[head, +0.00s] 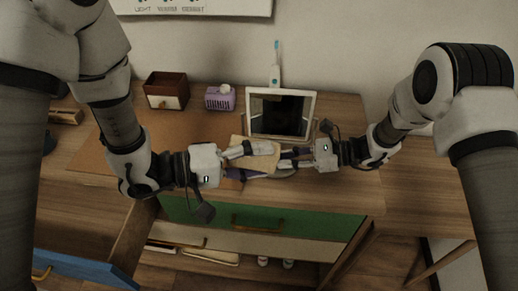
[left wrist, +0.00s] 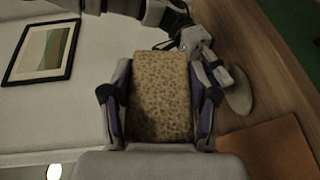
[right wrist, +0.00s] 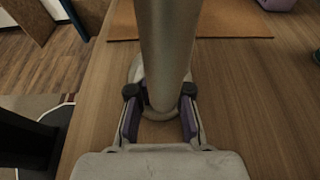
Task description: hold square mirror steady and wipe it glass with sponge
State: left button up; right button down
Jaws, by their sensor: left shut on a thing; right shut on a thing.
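The square mirror (head: 283,112) stands near the back of the desk, with a pale frame and dark glass facing me. My left gripper (head: 245,152) is shut on the sponge (head: 262,161), a tan slab in front of the mirror's lower left. The sponge's speckled face shows in the left wrist view (left wrist: 160,95); I cannot tell whether it touches the glass. My right gripper (head: 297,158) is shut on the mirror's grey stand (right wrist: 164,50), low down just above its round base (right wrist: 136,72). The arms hide part of the base in the head view.
A brown box (head: 166,90), a purple basket (head: 220,98) and an electric toothbrush (head: 275,75) stand along the back. A brown mat (head: 175,130) covers the desk's left part. A green drawer front (head: 300,222) is below; a blue-fronted drawer (head: 85,268) stands out at lower left.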

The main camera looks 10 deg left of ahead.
dwell(0.6)
pick_arm(q)
jog(key=w, duration=0.7)
jog(key=shift+w, duration=1.05)
dwell(0.6)
jog(key=shift+d, duration=0.1)
